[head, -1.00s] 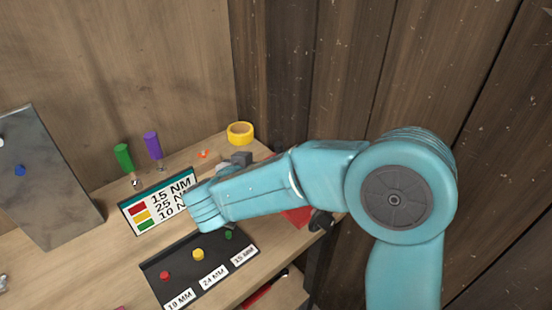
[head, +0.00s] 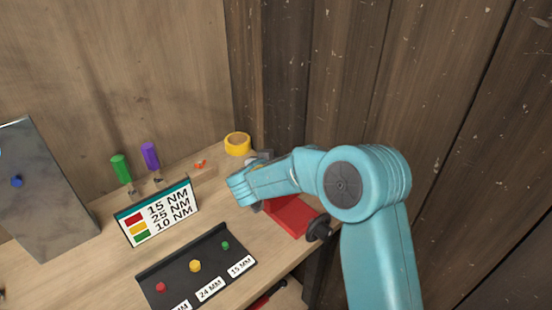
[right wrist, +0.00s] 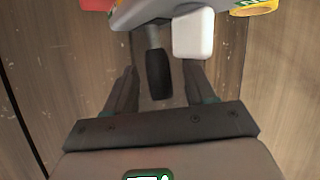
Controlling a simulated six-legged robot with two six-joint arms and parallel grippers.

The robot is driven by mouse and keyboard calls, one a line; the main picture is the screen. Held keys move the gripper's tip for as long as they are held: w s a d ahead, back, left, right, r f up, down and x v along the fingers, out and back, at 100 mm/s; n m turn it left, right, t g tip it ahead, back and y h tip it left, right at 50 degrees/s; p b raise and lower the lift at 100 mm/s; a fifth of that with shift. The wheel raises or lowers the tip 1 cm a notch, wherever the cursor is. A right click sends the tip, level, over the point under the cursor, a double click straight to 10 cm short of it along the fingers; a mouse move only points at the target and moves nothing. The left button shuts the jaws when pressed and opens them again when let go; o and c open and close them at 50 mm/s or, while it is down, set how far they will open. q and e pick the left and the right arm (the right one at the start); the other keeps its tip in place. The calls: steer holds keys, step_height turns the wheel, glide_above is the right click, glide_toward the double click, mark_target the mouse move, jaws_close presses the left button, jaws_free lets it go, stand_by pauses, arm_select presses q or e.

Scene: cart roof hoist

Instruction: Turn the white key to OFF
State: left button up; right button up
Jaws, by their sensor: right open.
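The white key (right wrist: 193,36) shows in the right wrist view as a pale block with rounded corners, at the lower edge of a grey body (right wrist: 140,14). A black handle (right wrist: 159,74) hangs beside it on the left. My right gripper (right wrist: 160,70) is open, its two dark fingers spread on either side of the black handle. The white key is beyond the right fingertip; whether they touch I cannot tell. In the head view my right arm covers this spot and I cannot make out the white key. My left gripper is not in view.
In the head view, a red base (head: 292,216) with a black knob (head: 318,228) stands at the bench's right edge. A yellow tape roll (head: 237,144), a label sign (head: 157,212) and a black panel (head: 208,268) are nearby. A wooden wall closes off the right.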

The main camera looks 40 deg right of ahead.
steer(key=shift+w+d+f, duration=0.15)
steer(key=shift+d, duration=0.2)
jaws_close()
steer(key=shift+a+f+b, duration=0.25)
steer(key=shift+f+b, duration=0.05)
steer(key=shift+b, duration=0.05)
steer(key=shift+a+n+h, duration=0.3)
steer(key=shift+a+h, duration=0.05)
steer(key=shift+h, duration=0.25)
steer(key=shift+r, duration=0.15)
